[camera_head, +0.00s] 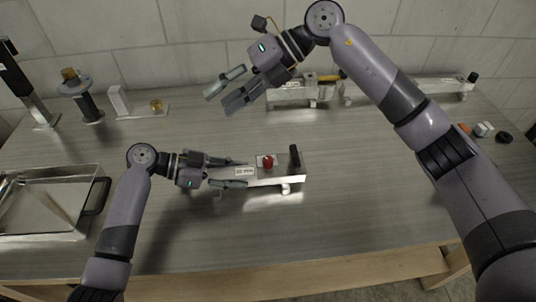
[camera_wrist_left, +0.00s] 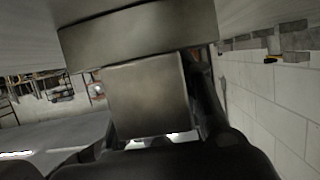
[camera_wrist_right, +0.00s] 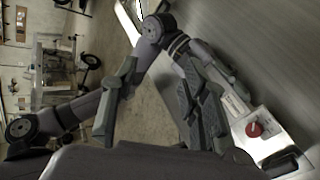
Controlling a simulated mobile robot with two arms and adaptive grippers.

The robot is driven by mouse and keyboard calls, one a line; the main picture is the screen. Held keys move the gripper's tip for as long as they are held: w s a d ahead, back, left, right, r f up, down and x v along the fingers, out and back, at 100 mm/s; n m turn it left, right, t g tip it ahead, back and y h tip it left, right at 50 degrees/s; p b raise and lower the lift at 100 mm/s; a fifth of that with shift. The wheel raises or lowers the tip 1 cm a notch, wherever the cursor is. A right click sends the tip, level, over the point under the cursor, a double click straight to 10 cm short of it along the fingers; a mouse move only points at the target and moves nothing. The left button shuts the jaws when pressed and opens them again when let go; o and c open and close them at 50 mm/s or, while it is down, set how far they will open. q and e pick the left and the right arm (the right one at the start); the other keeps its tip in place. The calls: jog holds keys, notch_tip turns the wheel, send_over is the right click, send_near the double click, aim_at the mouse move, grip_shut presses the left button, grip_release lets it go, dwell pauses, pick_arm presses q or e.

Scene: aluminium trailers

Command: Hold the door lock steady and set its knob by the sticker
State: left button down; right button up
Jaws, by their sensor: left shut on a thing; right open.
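The door lock (camera_head: 262,180) is a pale metal bar on small feet on the grey bench. It carries a red knob (camera_head: 268,162), a white sticker with small print (camera_head: 245,171) and a black upright handle (camera_head: 295,157) at its right end. The red knob also shows in the right wrist view (camera_wrist_right: 254,129). My left gripper (camera_head: 238,174) is shut on the left part of the door lock, its fingers along either side. A grey metal surface (camera_wrist_left: 145,95) fills the middle of the left wrist view. My right gripper (camera_head: 222,100) is open and empty, above and behind the lock.
A metal tray (camera_head: 85,172) with a black handle stands at the left. A round-topped black stand (camera_head: 90,105) and a white bracket (camera_head: 120,101) are at the back left. Similar metal bars (camera_head: 300,92) stand at the back right. Small parts (camera_head: 482,129) lie far right. Bench in front is clear.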

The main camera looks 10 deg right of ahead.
notch_tip(320, 180, down, 4)
jog(key=s+d+n+h, duration=0.1)
jog(key=s+d+h, duration=0.1)
jog(key=h, duration=0.4)
jog(key=t+h, duration=0.1)
jog(key=h, duration=0.4)
send_over(268, 159)
jog(key=f, duration=0.2)
notch_tip(268, 159, down, 11)
jog(key=shift+c, duration=0.3)
grip_shut()
